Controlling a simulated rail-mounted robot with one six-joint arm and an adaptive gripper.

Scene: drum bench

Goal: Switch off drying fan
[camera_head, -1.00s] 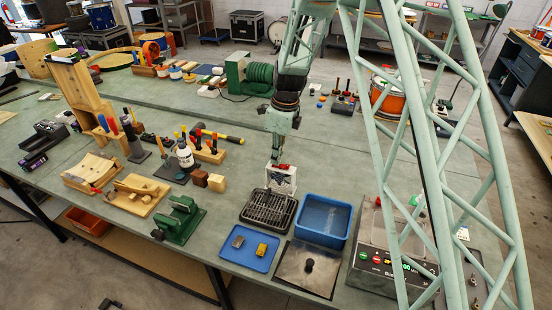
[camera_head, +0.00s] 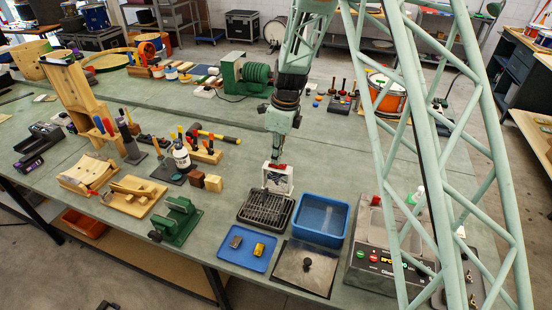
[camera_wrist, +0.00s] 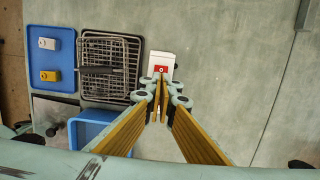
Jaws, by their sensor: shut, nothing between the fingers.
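The drying fan appears to be the small white box (camera_head: 277,180) with a red rocker switch (camera_head: 277,166) on top, just behind the black wire rack. In the wrist view the white box (camera_wrist: 154,64) and its red switch (camera_wrist: 161,69) show just beyond my fingertips. My gripper (camera_wrist: 160,78) is shut and empty, its fingers pointing at the switch. In the head view my gripper (camera_head: 276,158) is directly above the box. I cannot tell whether the fingertips touch the switch or which way the rocker is tipped.
The black wire rack (camera_head: 265,211) and blue bin (camera_head: 322,219) stand close in front of the box. A blue tray (camera_head: 247,247) with two small blocks and a grey control unit (camera_head: 385,262) are nearer the front. Bare bench (camera_wrist: 225,75) lies beside the box.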

